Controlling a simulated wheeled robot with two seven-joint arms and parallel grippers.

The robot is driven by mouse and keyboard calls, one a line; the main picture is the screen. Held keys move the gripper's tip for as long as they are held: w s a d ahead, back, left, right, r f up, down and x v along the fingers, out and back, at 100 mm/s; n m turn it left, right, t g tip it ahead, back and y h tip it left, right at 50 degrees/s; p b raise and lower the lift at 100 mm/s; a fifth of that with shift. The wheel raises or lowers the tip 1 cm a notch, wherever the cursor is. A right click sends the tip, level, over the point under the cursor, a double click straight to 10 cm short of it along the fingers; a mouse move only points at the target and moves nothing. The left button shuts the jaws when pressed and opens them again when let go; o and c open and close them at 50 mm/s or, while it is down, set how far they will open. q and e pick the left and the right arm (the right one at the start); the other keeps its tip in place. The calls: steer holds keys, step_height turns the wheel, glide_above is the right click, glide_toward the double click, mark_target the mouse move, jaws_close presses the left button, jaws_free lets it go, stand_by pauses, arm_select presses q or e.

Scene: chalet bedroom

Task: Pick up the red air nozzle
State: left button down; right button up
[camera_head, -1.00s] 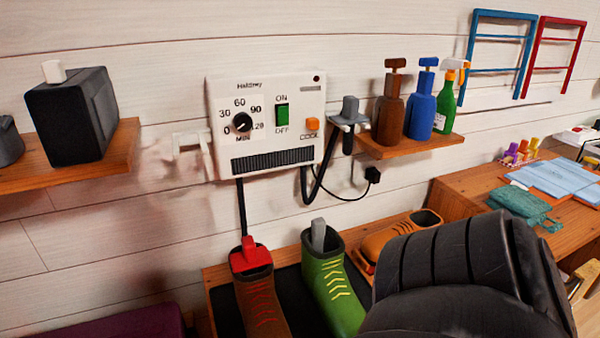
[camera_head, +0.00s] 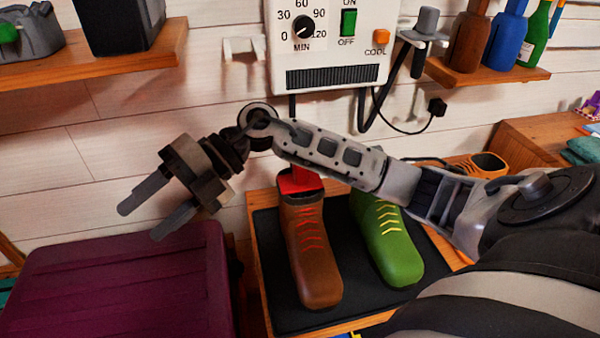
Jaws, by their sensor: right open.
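The red air nozzle (camera_head: 298,181) sits in the top opening of the brown boot (camera_head: 313,255), with a black hose (camera_head: 292,108) hanging from the dryer above it. My right forearm passes just above the nozzle and hides part of it. My right gripper (camera_head: 141,221) is open and empty, left of the nozzle and over the purple box, with its fingers pointing down and left. My left gripper is not in view.
A green boot (camera_head: 392,245) stands beside the brown one on a black mat (camera_head: 270,258). The white dryer box (camera_head: 335,55) is on the wall, with a grey nozzle (camera_head: 427,20) in a holder to its right. A purple box (camera_head: 115,285) is at lower left. Shelves flank the dryer.

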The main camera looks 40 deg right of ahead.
steer(key=w+d+h+b, duration=0.1)
steer(key=w+d+h, duration=0.2)
steer(key=d+h, duration=0.6)
step_height(320, 180, up, 5)
steer(key=m+h, duration=0.4)
steer(key=h, duration=0.2)
glide_above(300, 188)
steer(key=w, duration=0.1)
steer(key=shift+t, duration=0.3)
steer(key=f, duration=0.3)
steer(key=d+f+b, duration=0.1)
steer(key=f, duration=0.2)
steer(key=w+f+b, duration=0.1)
steer(key=f, duration=0.2)
steer(key=shift+d+f, duration=0.35)
steer(key=shift+f, duration=0.05)
steer(key=shift+s+f, duration=0.1)
steer(key=shift+f, duration=2.9)
jaws_close()
